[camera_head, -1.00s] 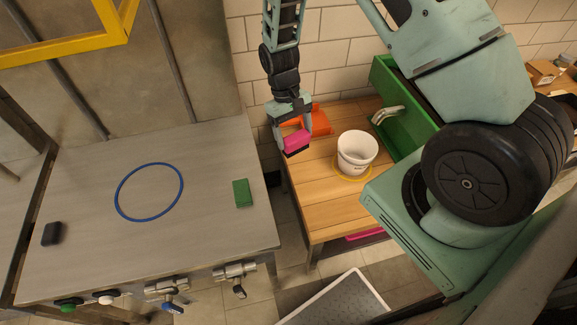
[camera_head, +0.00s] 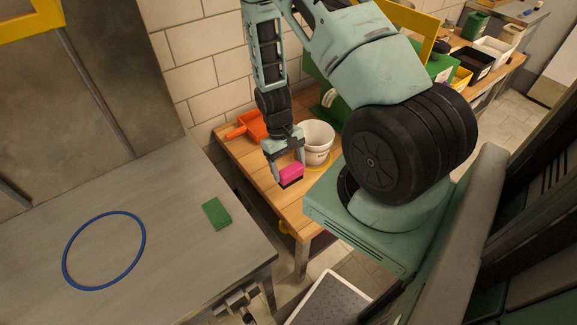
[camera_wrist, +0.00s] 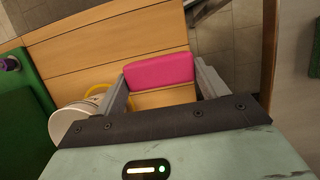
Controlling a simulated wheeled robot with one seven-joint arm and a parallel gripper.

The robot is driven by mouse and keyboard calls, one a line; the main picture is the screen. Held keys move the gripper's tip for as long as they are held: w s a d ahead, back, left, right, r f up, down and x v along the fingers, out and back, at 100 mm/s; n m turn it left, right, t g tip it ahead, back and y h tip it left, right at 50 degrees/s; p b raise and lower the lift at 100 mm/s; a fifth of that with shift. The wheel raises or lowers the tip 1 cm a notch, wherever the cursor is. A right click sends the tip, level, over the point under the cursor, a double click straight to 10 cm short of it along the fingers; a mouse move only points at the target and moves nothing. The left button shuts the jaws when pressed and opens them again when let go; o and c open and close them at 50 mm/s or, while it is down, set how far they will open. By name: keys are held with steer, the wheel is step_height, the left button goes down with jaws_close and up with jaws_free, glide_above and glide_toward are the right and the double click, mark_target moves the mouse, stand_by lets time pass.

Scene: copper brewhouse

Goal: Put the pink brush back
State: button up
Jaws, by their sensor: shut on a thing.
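The pink brush (camera_head: 291,174) has a pink block body with a dark underside. My gripper (camera_head: 287,172) is shut on it and holds it above the wooden table (camera_head: 237,157), in front of the white bucket. In the wrist view the pink brush (camera_wrist: 159,71) lies between the two fingers of my gripper (camera_wrist: 163,84), with the wooden table (camera_wrist: 110,45) below. The gap between brush and table cannot be told exactly.
A white bucket (camera_head: 318,138) stands in a yellow ring (camera_head: 318,167) on the table. An orange dustpan (camera_head: 252,126) lies at the back left. A steel table (camera_head: 165,205) with a blue ring (camera_head: 68,250) and a green pad (camera_head: 217,214) is at the left. Several bins stand far right.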

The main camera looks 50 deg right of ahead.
steer(key=shift+f+b, duration=2.75)
steer(key=shift+f, duration=1.3)
steer(key=shift+f, duration=0.35)
steer(key=o, duration=0.9)
steer(key=o, duration=0.4)
steer(key=shift+o, duration=0.2)
steer(key=shift+r, duration=0.15)
steer(key=p+v, duration=0.5)
steer(key=v, duration=0.2)
steer(key=shift+w+r, duration=0.25)
steer(key=shift+r, duration=0.05)
